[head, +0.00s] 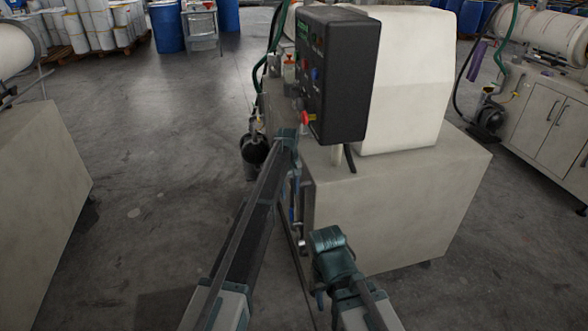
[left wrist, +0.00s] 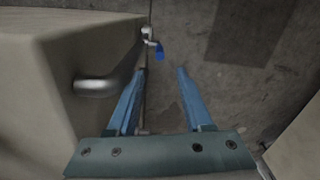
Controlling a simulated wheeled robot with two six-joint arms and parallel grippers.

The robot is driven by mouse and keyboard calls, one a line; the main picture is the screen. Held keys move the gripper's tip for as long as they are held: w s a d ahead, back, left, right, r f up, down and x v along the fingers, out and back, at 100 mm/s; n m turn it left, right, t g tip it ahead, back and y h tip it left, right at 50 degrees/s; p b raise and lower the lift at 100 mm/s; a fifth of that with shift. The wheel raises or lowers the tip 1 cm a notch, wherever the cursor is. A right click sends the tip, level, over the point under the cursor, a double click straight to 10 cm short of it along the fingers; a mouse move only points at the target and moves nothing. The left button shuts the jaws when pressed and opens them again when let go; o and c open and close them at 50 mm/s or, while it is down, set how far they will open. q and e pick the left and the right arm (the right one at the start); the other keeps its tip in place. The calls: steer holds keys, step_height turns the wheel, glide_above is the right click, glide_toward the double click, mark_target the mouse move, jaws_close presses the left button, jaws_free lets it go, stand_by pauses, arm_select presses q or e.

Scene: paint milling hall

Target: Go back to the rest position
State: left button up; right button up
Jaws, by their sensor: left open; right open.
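My left gripper (head: 288,142) is beside the left side of the middle milling machine, below its dark control box. In the left wrist view its two blue fingers (left wrist: 160,72) are apart, with nothing between them. A small tap with a blue handle (left wrist: 159,48) shows beyond the fingertips, apart from them. My right gripper (head: 328,248) is low in front of the machine's cabinet; its fingers are largely hidden, and I see nothing held.
The machine's pale cabinet (head: 400,210) stands close to both arms, with the control box (head: 335,75) above. A metal handle (left wrist: 96,86) sticks out on the left in the left wrist view. Another cabinet (head: 40,200) stands at the left. Bare floor (head: 160,150) lies between.

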arm_select(q)
steer(key=s+r+m+p, duration=0.3)
steer(key=s+r+p, duration=0.1)
steer(key=s, duration=1)
steer(key=s+d+r+m+y+p, duration=0.1)
steer(key=s+r+m+p, duration=0.2)
steer(key=s, duration=1.1)
steer(key=s+r+m+p, duration=0.3)
steer(key=s+r+p, duration=0.2)
steer(key=s, duration=0.9)
steer(key=shift+d+m, duration=0.2)
steer(key=shift+m, duration=0.1)
steer(key=shift+r, duration=0.1)
